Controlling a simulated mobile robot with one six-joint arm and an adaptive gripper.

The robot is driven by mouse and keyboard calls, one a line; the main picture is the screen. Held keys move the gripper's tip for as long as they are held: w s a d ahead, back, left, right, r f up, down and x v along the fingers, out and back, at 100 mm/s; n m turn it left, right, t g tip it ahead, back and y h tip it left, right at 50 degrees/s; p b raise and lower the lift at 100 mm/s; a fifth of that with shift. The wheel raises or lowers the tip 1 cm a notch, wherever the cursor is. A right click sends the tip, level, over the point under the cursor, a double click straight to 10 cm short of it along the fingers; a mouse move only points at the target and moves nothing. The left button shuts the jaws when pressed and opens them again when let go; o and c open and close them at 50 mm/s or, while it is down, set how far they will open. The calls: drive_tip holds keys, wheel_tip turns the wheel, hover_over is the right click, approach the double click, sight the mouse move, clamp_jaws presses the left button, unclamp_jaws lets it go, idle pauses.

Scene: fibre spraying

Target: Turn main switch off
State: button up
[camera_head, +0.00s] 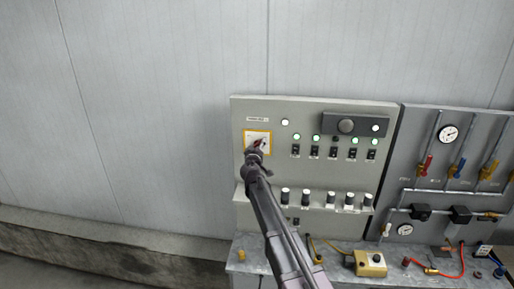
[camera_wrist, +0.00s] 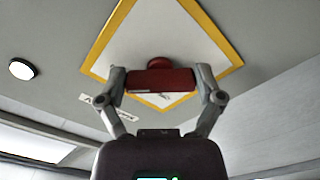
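The main switch is a red handle (camera_wrist: 160,82) on a white square plate with a yellow border (camera_wrist: 222,42), which looks tilted in the wrist view. In the head view the plate (camera_head: 248,136) is at the upper left of the grey control panel, with the red handle partly hidden behind my gripper (camera_head: 256,154). In the wrist view my gripper (camera_wrist: 161,78) has one finger at each end of the red handle. Both fingers appear to touch it. Markings on the plate are too small to read.
A white lamp (camera_head: 285,122) glows beside the plate; green lamps, small switches and black knobs (camera_head: 308,197) fill the panel. Below is a bench with a yellow box (camera_head: 370,263). Gauges and coloured valves (camera_head: 459,168) are on the right panel. The wall at left is bare.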

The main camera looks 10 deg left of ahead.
drive_tip(key=shift+c, duration=1.1)
drive_tip(key=shift+n, duration=0.4)
drive_tip(key=n, duration=0.3)
drive_tip(key=shift+r, duration=0.1)
drive_tip(key=n, duration=0.5)
drive_tip(key=shift+r, duration=0.1)
drive_tip(key=n, duration=0.4)
drive_tip(key=shift+r+n+p, duration=0.1)
drive_tip(key=shift+n+p, duration=0.2)
drive_tip(key=n, duration=0.4)
drive_tip(key=shift+r+n, duration=0.1)
drive_tip(key=shift+n, duration=0.2)
